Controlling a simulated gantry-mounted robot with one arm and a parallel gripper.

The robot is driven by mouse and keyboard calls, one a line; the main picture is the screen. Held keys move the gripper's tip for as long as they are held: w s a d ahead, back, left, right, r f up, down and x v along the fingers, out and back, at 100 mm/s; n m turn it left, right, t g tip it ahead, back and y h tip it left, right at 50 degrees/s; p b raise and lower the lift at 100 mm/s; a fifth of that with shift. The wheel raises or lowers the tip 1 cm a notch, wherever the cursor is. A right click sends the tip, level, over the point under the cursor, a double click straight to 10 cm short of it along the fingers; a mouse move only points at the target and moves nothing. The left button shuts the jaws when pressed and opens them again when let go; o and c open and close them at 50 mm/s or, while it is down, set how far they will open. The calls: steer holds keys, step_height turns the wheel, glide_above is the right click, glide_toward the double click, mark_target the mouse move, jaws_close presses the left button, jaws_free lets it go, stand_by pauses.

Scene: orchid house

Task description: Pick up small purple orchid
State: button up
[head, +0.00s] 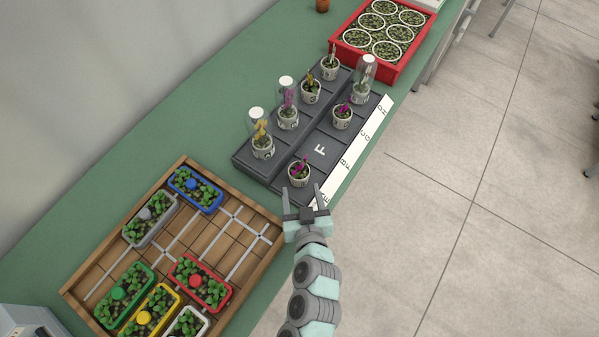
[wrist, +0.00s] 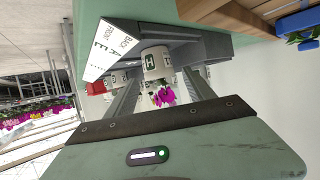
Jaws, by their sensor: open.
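A small purple orchid (head: 300,171) stands in a pale pot at the near end of the dark stepped rack (head: 320,149). In the wrist view the magenta flower (wrist: 165,95) and its pale pot, marked H (wrist: 154,61), show between the two fingers. My gripper (head: 302,192) is open and empty, just on the near side of this pot, with its fingers pointing toward it. I cannot tell whether the fingers touch the pot. Another uncovered purple orchid (head: 342,116) stands farther up the rack, and a purple one (head: 287,101) sits under a clear cover.
A yellow orchid (head: 262,132) under a clear cover stands left on the rack. A white lettered strip (head: 361,142) runs along its right edge. A wooden tray (head: 110,251) with coloured planters lies near left; a red tray (head: 346,45) with round pots stands at the back.

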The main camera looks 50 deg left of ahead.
mark_target(301, 181)
steer(key=x, duration=0.7)
steer(key=shift+w+a, duration=0.1)
steer(key=shift+w, duration=0.2)
steer(key=shift+w+a+f, duration=0.15)
steer(key=shift+a+f, duration=0.15)
steer(key=shift+f, duration=0.05)
steer(key=c, duration=1.2)
steer(key=shift+r, duration=0.2)
steer(key=shift+c, duration=0.2)
